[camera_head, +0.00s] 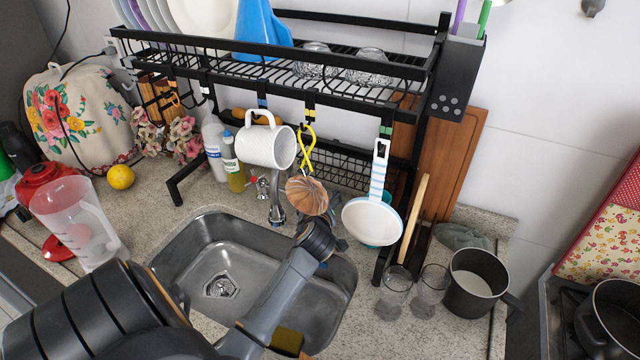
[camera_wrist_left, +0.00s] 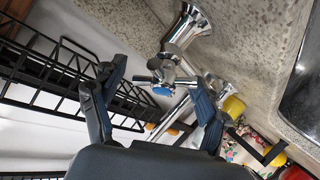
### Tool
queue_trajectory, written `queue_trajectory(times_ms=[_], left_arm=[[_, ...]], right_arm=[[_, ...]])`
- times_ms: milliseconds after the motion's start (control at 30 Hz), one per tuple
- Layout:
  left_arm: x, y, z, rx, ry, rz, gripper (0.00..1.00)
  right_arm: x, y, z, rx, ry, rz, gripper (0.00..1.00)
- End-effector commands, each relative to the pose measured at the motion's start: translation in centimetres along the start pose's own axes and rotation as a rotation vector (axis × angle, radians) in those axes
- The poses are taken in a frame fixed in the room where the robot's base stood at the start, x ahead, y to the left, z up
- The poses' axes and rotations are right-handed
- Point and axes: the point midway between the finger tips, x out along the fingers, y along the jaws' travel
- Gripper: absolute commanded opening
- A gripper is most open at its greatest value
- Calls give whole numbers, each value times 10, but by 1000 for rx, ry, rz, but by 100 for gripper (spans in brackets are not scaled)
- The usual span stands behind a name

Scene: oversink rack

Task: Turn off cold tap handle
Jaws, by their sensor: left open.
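The cold tap handle (camera_wrist_left: 160,85) is a chrome cross handle with a blue cap, seen in the left wrist view. It lies between the two spread fingers of my left gripper (camera_wrist_left: 158,80), which is open; I cannot tell whether either finger touches it. In the head view my left gripper (camera_head: 333,238) is over the back right of the sink, largely hidden by my own wrist. The cold handle is hidden there. The chrome faucet (camera_head: 277,207) and red-marked tap (camera_head: 261,186) show left of the gripper. My right gripper is not in view.
The sink (camera_head: 190,262) is below my arm. A white mug (camera_head: 266,148), a brown round utensil (camera_head: 307,196) and a white strainer (camera_head: 372,220) hang from the black rack (camera_head: 270,95) close to the gripper. Glasses (camera_head: 395,290) and a pot (camera_head: 476,283) stand right.

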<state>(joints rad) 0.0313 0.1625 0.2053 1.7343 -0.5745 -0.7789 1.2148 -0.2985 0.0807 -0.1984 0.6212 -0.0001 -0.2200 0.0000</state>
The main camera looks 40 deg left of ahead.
Motion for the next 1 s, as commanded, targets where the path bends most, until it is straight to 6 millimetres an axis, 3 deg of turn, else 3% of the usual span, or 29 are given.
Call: queue_trajectory(times_ms=[167,433,1000], left_arm=[[0,0,0,0,0,0,74],[0,0,0,0,0,0,19],[0,-2,3,13,-5,4,17]], right_arm=[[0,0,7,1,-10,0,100],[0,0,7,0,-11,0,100],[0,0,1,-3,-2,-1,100]])
